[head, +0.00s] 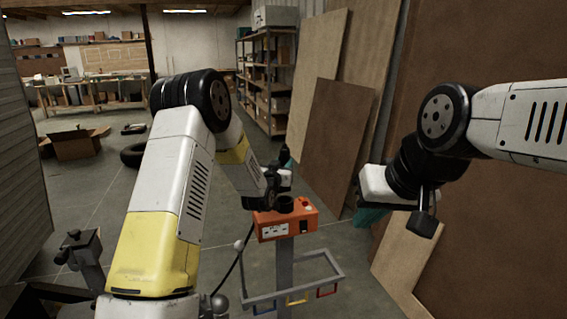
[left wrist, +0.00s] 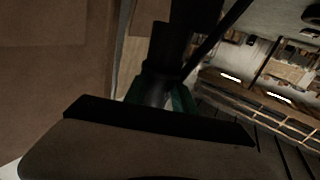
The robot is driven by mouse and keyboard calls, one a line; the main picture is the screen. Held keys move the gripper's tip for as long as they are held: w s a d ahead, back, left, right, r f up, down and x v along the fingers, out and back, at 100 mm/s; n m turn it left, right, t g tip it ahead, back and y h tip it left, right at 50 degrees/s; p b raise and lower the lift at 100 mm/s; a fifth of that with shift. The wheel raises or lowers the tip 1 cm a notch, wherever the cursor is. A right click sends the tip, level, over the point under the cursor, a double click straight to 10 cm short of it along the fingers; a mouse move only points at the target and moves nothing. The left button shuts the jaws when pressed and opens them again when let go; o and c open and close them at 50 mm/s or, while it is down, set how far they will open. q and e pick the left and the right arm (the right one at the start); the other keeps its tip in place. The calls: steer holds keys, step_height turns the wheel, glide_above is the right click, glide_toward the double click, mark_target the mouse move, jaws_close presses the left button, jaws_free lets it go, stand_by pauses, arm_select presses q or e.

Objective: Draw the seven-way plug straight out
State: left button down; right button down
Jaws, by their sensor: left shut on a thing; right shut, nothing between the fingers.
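My left gripper (head: 283,165), with a teal fingertip showing, is at the orange outlet box (head: 303,215), just above and behind its top. In the left wrist view a black cylindrical plug (left wrist: 155,82) stands by the teal fingers, and the gripper is shut on it. In the head view my left wrist hides most of the plug. A round black socket (head: 285,204) shows on top of the box; I cannot tell whether the plug is still in a socket. My right gripper (head: 371,215), teal and partly hidden by its wrist, is shut and empty, right of the box.
The box stands on a grey post with a low metal frame (head: 290,299) around it. A black cable (head: 231,268) hangs left of the post. Plywood panels (head: 335,135) lean on the right. A trailer coupling (head: 80,250) is at lower left.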

arm_select(q)
steer(key=shift+f, duration=2.6)
steer(key=shift+r, duration=0.1)
steer(key=shift+r, duration=1.95)
